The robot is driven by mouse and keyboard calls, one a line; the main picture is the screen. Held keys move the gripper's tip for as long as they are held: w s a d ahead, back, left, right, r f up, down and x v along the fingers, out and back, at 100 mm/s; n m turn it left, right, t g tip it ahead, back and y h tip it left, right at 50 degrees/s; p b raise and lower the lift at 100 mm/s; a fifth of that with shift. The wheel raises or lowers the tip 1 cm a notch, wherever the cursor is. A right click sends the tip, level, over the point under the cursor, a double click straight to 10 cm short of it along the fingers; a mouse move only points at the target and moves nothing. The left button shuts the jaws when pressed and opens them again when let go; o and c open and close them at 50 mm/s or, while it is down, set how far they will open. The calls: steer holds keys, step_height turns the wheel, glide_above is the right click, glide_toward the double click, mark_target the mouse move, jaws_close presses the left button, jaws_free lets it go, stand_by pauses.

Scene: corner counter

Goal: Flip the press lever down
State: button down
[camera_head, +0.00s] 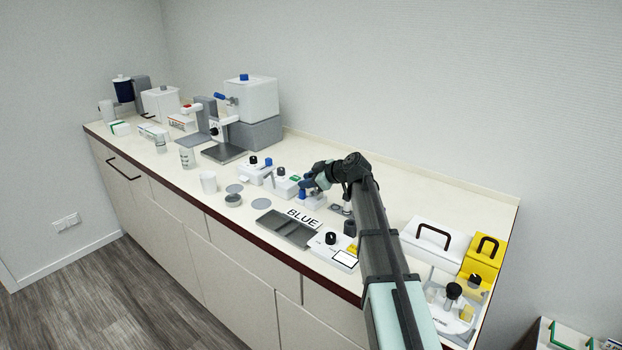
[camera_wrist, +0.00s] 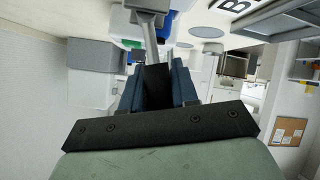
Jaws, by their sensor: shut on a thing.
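The press is a small white unit with blue parts (camera_head: 309,202), in the middle of the counter in the head view. My gripper (camera_head: 308,184) reaches it from the right and covers much of it. In the wrist view, my gripper (camera_wrist: 156,88) has its two blue-grey fingers closed on the dark end of the press lever. The lever's grey bar (camera_wrist: 150,32) runs from between the fingers up to a grey block at the top edge. The lever's exact tilt is hidden in the head view by my gripper.
Small white units with black knobs (camera_head: 280,186) stand just left of the press. A grey tray (camera_head: 284,229) by a "BLUE" label lies in front. A white control box (camera_head: 333,248) and a white case (camera_head: 430,240) are to the right. Bare counter lies behind.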

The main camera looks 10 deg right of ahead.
steer(key=shift+s+a+f+n+t+h, duration=0.25)
steer(key=shift+s+a+n+t+h, duration=0.15)
steer(key=shift+n+t, duration=0.25)
steer(key=c, duration=0.9)
jaws_free()
steer(key=shift+c, duration=0.2)
steer(key=shift+s, duration=0.1)
steer(key=v, duration=1.3)
steer(key=shift+s+d+r, duration=0.15)
steer(key=shift+r, duration=0.1)
